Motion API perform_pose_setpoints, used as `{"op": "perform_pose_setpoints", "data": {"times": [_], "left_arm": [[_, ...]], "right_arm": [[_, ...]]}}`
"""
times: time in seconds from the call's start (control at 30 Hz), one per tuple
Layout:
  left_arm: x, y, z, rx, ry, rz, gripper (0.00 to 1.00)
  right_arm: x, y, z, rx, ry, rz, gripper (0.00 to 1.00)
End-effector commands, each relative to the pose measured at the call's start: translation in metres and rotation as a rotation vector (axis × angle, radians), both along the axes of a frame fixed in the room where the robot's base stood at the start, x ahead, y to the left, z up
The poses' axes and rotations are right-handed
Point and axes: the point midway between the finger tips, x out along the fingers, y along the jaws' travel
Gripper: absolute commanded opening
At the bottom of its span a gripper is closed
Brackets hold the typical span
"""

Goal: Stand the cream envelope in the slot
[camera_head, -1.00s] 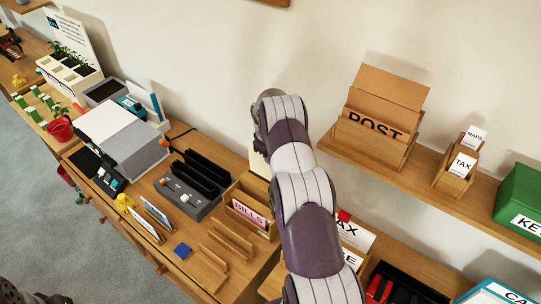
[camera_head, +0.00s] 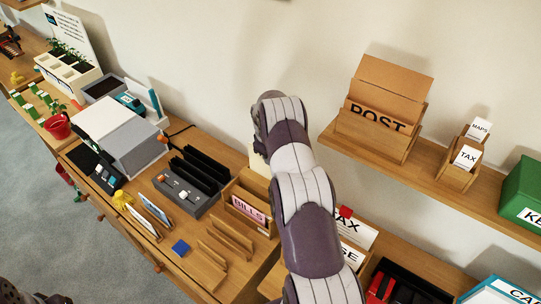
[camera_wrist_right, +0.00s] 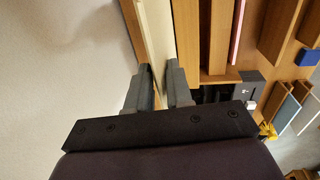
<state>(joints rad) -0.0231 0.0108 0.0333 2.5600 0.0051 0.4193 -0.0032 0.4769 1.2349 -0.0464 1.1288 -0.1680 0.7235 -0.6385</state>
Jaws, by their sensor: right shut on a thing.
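The cream envelope (camera_wrist_right: 157,35) is between the two fingers of my right gripper (camera_wrist_right: 162,87), which is shut on it. In the head view a pale bit of the envelope (camera_head: 257,164) shows beside my right arm, over the back of the wooden BILLS rack (camera_head: 234,216). My arm hides most of the gripper and envelope there. In the right wrist view the envelope lies between a brown strip at its left and a wooden rack panel (camera_wrist_right: 187,40) at its right. I cannot tell how deep its lower edge sits.
A pink BILLS envelope (camera_head: 248,208) stands in the rack's front. A black file holder (camera_head: 200,170) stands left of the rack and low wooden holders (camera_head: 230,238) in front. A wall shelf (camera_head: 440,182) with a POST box (camera_head: 372,135) is at the right.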

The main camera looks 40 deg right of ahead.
Motion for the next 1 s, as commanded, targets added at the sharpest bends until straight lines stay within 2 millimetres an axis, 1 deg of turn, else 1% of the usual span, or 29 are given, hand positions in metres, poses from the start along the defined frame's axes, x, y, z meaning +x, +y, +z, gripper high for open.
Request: {"op": "perform_pose_setpoints", "data": {"times": [0.03,0.6,0.93,0.97,1.0], "left_arm": [[0.000,0.000,-0.004,0.000,0.000,0.000,0.29],[0.000,0.000,-0.022,0.000,0.000,0.000,0.29],[0.000,0.000,-0.023,0.000,0.000,0.000,0.29],[0.000,0.000,-0.023,0.000,0.000,0.000,0.29],[0.000,0.000,-0.023,0.000,0.000,0.000,0.29]], "right_arm": [[0.000,0.000,-0.004,0.000,0.000,0.000,0.00],[0.000,0.000,-0.026,-0.001,-0.001,0.000,0.00],[0.000,0.000,-0.028,-0.001,-0.001,0.000,0.00],[0.000,0.000,-0.028,-0.001,-0.001,0.000,0.30],[0.000,0.000,-0.028,-0.001,-0.001,0.000,0.43]]}}
